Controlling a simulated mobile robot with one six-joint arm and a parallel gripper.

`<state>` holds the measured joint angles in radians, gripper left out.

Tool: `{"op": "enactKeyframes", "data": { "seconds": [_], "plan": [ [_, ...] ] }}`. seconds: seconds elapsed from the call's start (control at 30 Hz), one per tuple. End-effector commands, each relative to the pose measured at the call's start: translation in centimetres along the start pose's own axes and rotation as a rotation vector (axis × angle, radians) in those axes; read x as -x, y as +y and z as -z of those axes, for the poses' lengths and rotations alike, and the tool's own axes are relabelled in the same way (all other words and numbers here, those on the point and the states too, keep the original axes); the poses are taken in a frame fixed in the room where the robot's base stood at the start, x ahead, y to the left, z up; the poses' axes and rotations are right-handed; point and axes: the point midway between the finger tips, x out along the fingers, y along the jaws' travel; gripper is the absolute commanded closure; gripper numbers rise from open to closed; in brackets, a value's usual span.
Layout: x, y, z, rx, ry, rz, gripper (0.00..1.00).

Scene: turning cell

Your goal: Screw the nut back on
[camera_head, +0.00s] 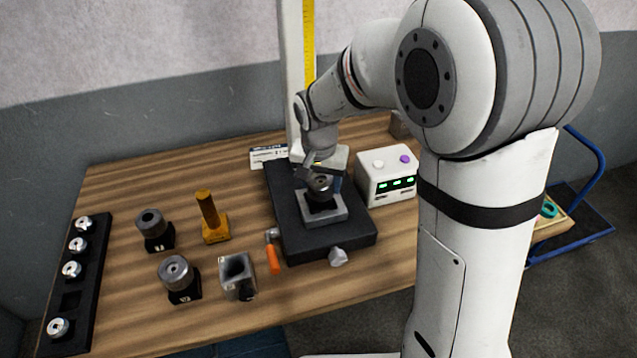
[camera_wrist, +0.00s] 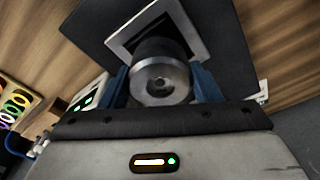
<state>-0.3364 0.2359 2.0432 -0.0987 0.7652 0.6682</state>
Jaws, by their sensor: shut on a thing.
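The nut (camera_head: 320,184) is a dark, round collar with a silver face, over the square grey fixture (camera_head: 333,207) on the black base plate (camera_head: 345,240). In the wrist view the nut (camera_wrist: 161,82) shows its silver face and small centre hole. My gripper (camera_wrist: 162,74) is shut on it, with one blue finger on each side. In the head view my gripper (camera_head: 321,176) reaches down over the fixture from behind. Whether the nut touches the part below it is hidden.
Left of the plate stand two collars on black blocks (camera_head: 153,229) (camera_head: 177,277), an orange post (camera_head: 209,215) and a hollow grey block (camera_head: 237,276). An orange-handled tool (camera_head: 273,255) is at the plate's left edge. A white control box (camera_head: 386,174) stands right. A collet rack (camera_head: 72,285) is far left.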

Motion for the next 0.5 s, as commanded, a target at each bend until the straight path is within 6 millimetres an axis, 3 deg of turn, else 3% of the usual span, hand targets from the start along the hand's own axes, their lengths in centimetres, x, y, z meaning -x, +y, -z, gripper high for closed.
{"op": "enactKeyframes", "data": {
  "seconds": [0.5],
  "plan": [
    [-0.07, -0.07, -0.02, -0.119, 0.001, -0.014, 0.7]
  ]
}}
